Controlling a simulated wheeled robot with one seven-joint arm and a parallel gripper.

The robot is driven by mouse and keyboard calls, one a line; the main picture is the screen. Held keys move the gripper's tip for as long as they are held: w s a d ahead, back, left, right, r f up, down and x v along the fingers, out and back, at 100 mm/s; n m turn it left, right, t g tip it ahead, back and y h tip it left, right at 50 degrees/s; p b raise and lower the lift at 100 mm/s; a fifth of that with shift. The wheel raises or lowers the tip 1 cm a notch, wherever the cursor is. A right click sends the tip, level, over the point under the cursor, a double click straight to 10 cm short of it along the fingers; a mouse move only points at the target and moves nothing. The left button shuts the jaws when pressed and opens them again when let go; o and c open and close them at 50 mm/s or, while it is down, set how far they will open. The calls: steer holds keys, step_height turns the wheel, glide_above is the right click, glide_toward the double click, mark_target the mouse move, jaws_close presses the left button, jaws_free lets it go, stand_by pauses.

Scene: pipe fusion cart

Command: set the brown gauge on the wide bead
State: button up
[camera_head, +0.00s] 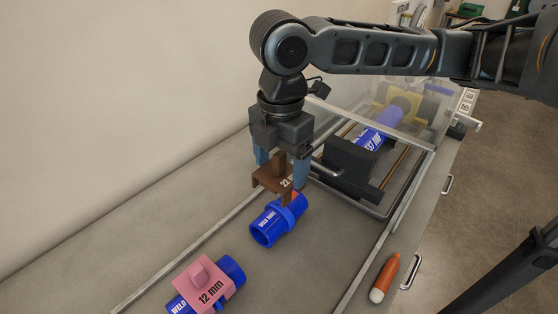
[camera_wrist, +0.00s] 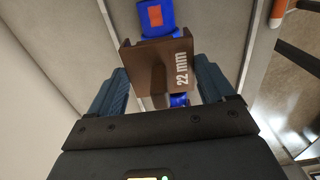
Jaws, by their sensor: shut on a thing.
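The brown gauge (camera_head: 268,179) is a saddle-shaped block marked 22 mm, also seen in the wrist view (camera_wrist: 160,68). My gripper (camera_head: 283,170) is shut on its upper part, with one blue finger on each side in the wrist view (camera_wrist: 162,88). The gauge appears held just above a blue pipe (camera_head: 268,226) with a raised bead (camera_head: 279,211) around its middle. In the wrist view the pipe (camera_wrist: 154,22) shows past both sides of the gauge, which hides its middle. I cannot tell whether gauge and pipe touch.
A pink 12 mm gauge (camera_head: 204,284) sits on another blue pipe (camera_head: 233,270) at the front. Behind my gripper is a clamp machine (camera_head: 354,166) with a blue pipe (camera_head: 378,138) under a clear cover. An orange marker (camera_head: 386,272) lies near the cart's right edge.

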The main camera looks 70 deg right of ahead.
steer(key=shift+f+b, duration=2.05)
steer(key=shift+f, duration=0.65)
steer(key=shift+f, duration=0.1)
